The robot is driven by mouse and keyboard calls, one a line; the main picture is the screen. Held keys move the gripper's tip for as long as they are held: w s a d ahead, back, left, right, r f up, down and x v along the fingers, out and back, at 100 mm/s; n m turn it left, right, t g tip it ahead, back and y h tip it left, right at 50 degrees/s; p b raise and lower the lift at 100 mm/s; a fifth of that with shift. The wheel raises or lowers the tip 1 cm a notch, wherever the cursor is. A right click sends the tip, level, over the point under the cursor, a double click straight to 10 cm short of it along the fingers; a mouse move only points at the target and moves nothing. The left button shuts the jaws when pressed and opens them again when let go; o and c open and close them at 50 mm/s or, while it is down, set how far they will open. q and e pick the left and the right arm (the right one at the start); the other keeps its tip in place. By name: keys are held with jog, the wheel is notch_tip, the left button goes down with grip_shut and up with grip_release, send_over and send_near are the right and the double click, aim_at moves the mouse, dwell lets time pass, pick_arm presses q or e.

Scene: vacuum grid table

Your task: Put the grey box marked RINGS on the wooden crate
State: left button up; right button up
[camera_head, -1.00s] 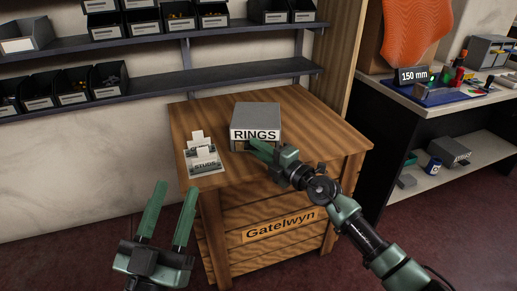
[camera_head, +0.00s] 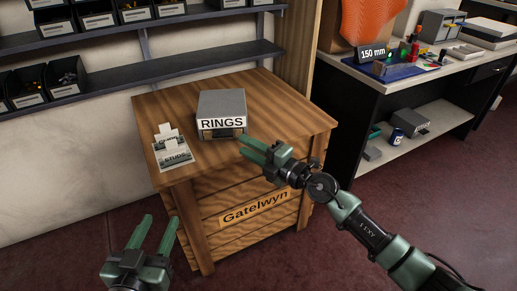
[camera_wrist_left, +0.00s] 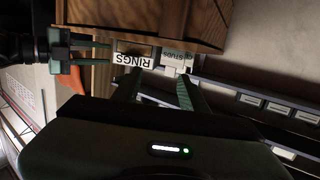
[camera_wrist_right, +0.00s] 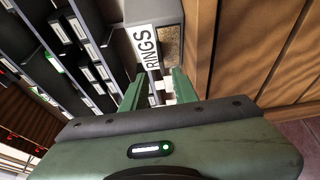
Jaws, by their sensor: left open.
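The grey box marked RINGS (camera_head: 222,105) rests upright on top of the wooden crate (camera_head: 262,98), which carries a "Gatelwyn" label. My right gripper (camera_head: 252,153) is open and empty, in front of and to the right of the box, apart from it. In the right wrist view the box (camera_wrist_right: 150,12) lies beyond the spread fingertips (camera_wrist_right: 157,82). My left gripper (camera_head: 158,232) is open and empty, low in front of the crate's left side. The left wrist view also shows the box (camera_wrist_left: 132,60) on the crate.
Shelves with dark bins (camera_head: 130,85) line the wall behind. A workbench (camera_head: 430,75) with tools stands to the right. The crate top right of the box is clear.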

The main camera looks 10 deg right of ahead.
jog(key=s+d+r+m+t+h, duration=0.2)
jog(key=s+m+t+h, duration=0.1)
jog(key=s+m, duration=0.35)
jog(key=s+d+r+m+t+h, duration=0.25)
jog(key=s+m, duration=0.25)
jog(key=m, duration=0.3)
pick_arm(q)
jog(key=shift+s+a+f+g, duration=0.15)
jog(key=shift+f+g, duration=0.15)
jog(key=shift+f, duration=0.2)
jog(key=shift+s+a+f+g, duration=0.15)
jog(key=shift+f+g, duration=0.15)
jog(key=shift+f, duration=0.15)
pick_arm(e)
jog(key=s+d+f+m+g+h, duration=0.2)
jog(key=s+f+m+g+h, duration=0.1)
jog(key=s+f+m, duration=0.4)
jog(key=s+m+g, duration=0.1)
jog(key=s+m, duration=0.1)
jog(key=s, duration=0.1)
jog(key=shift+d, duration=0.15)
pick_arm(q)
jog(key=shift+d, duration=0.1)
pick_arm(e)
jog(key=shift+s+f, duration=0.1)
